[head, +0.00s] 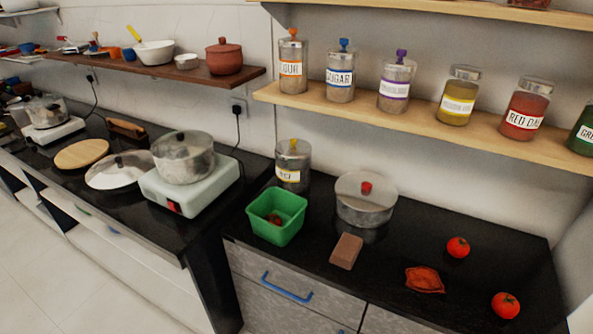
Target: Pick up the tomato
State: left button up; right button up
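Two red tomatoes rest on the black countertop at the right. One tomato (458,247) is farther back, and the other tomato (505,305) is nearer the front right edge. A small reddish thing, too small to make out, lies inside the green bin (290,225). Neither of my grippers shows in the head view.
A crumpled orange-red item (425,280) lies left of the front tomato. A brown block (346,251) and a lidded metal pot (366,205) stand farther left. A wooden shelf (420,122) with labelled jars hangs above. The counter around the back tomato is clear.

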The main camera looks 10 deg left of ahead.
aim_at(505, 305)
jog(key=z, duration=1.4)
jog(key=i+l+u, duration=0.2)
jog(key=l, duration=0.2)
jog(key=i+l+u, duration=0.15)
jog(key=i+l, duration=0.15)
jog(key=l, duration=0.1)
